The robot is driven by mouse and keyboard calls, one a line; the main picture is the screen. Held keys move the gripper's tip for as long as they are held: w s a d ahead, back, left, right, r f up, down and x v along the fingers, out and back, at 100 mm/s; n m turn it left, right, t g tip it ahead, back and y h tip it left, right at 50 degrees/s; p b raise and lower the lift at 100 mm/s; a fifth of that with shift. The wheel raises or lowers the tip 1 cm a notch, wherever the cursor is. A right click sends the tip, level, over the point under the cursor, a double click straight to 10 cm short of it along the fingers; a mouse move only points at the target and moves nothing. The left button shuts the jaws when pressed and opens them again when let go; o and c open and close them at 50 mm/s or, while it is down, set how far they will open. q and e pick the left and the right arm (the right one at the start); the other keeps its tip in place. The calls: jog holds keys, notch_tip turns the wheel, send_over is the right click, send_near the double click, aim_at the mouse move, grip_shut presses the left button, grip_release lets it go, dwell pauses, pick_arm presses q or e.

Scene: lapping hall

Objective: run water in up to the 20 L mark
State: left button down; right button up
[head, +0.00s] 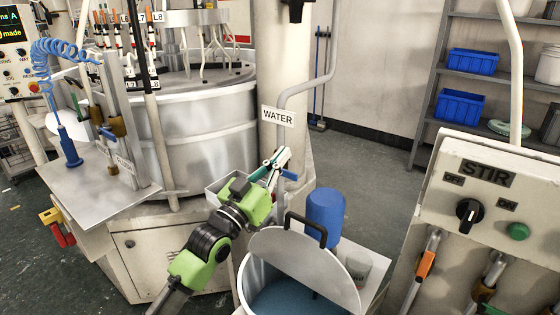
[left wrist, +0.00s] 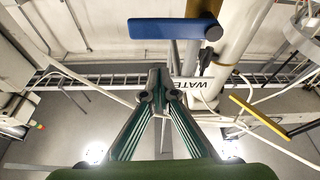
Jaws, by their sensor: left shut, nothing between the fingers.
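The WATER label (head: 278,116) hangs on the grey pipe (head: 315,85) in the head view. My left gripper (head: 283,155) is just below the label, shut and empty. In the left wrist view its fingertips (left wrist: 157,75) meet below a blue lever (left wrist: 165,29) on a brass valve and stay apart from it in the picture. The WATER label (left wrist: 189,83) shows there beside the pipe. A steel vessel (head: 243,285) stands below with dark bluish liquid (head: 300,298) inside and a half lid (head: 300,258) with a black handle. I cannot make out a 20 L mark. My right gripper is not in view.
A blue cylinder (head: 325,214) and a grey cup (head: 356,269) stand behind the vessel. A yellow lever (left wrist: 258,115) is at right in the left wrist view. A lapping machine fills the left.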

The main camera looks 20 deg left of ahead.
pick_arm(q)
jog(key=b+v, duration=0.3)
jog(key=v, duration=0.7)
jog(key=shift+a, duration=0.2)
jog(key=shift+f, duration=0.1)
jog(key=shift+w, duration=0.1)
dwell(0.5)
dwell(0.7)
